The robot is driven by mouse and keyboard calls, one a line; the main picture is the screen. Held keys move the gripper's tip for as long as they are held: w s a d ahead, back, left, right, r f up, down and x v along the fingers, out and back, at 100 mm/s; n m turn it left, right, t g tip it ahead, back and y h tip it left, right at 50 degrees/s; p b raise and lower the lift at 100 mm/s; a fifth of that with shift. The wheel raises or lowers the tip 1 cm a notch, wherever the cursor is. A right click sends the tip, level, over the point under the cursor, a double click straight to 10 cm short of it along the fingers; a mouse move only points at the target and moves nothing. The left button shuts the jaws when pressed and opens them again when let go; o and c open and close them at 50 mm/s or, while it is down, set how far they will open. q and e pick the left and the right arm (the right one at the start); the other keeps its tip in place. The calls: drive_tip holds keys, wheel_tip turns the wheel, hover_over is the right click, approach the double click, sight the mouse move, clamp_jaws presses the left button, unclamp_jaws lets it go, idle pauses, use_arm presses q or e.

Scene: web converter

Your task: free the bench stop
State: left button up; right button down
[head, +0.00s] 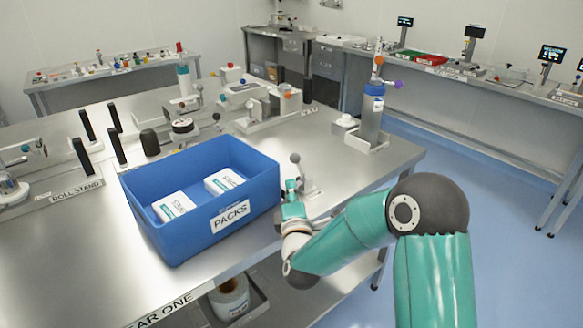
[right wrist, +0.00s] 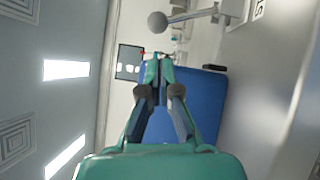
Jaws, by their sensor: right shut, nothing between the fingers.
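A grey ball-ended lever (head: 296,160) stands on a small bracket on the bench, just right of the blue bin. It may be the bench stop; I see no label that settles it. In the right wrist view the ball (right wrist: 157,22) is at the top, its rod running right to a pale mount. My left gripper is not in view.
The blue bin (head: 150,218) labelled PACKS holds white and green packs (head: 174,205). Black upright posts (head: 117,146) stand at left. Bare steel bench (head: 345,178) lies right of the lever.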

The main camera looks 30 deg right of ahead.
sight(299, 168)
drive_tip(key=p+x, duration=0.1)
drive_tip(key=x, duration=0.6)
drive_tip(key=shift+p, duration=0.35)
